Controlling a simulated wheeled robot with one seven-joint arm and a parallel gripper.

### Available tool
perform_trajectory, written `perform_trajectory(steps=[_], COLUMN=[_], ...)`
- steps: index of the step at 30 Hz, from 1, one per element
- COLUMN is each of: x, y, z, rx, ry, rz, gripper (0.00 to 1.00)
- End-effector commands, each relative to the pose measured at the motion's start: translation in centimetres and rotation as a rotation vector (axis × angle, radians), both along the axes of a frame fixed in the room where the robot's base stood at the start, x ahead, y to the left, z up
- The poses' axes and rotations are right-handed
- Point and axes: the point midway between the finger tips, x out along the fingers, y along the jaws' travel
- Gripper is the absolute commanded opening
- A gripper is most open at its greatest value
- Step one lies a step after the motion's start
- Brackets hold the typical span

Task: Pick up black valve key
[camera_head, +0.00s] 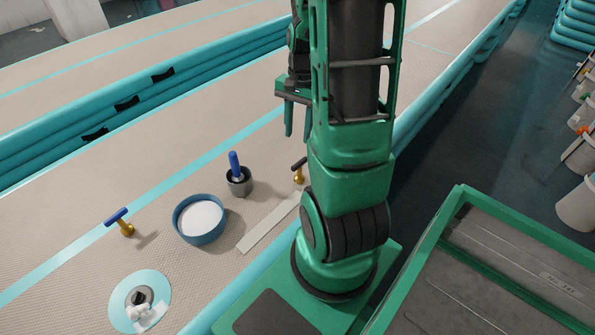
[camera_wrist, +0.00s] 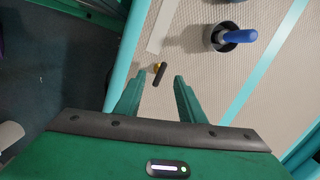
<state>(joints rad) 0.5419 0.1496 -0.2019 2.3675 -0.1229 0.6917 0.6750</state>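The black valve key (camera_head: 299,164) stands on the beige track just left of my arm, with a black bar handle on a brass stem. It also shows in the wrist view (camera_wrist: 160,74), ahead of and between the fingertips, with a bit of brass beside the bar. My gripper (camera_head: 297,132) is above the track and apart from the key. In the wrist view my gripper (camera_wrist: 157,80) is open, with two green fingers spread and nothing between them. A similar blue-handled valve key (camera_head: 118,219) stands further left.
A blue-handled tool stands in a grey cup (camera_head: 239,183). Left of the black key are a blue-rimmed white bowl (camera_head: 201,221) and a pale flat strip (camera_head: 266,227). A round valve fitting (camera_head: 139,299) lies near the front. Teal inflatable walls (camera_head: 140,108) edge the track.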

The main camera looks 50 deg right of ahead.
Motion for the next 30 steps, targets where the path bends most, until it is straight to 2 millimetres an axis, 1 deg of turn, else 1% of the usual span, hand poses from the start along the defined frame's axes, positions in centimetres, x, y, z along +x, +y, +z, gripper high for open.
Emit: perform_trajectory(steps=[1, 3, 6, 9, 14, 22, 30], x=[0.4, 0.9, 1.4, 1.7, 1.9, 1.8, 1.7], y=[-0.8, -1.7, -2.7, -3.3, -3.4, -2.9, -2.7], z=[-1.4, -3.0, -4.7, -5.9, -7.1, -10.9, -12.5], rx=[0.013, 0.026, 0.040, 0.050, 0.056, 0.056, 0.056], ry=[0.007, 0.008, 0.009, 0.009, 0.010, 0.010, 0.009], rz=[-0.053, -0.119, -0.195, -0.243, -0.269, -0.268, -0.267], gripper=[0.36, 0.36, 0.36, 0.36, 0.36, 0.36, 0.36])
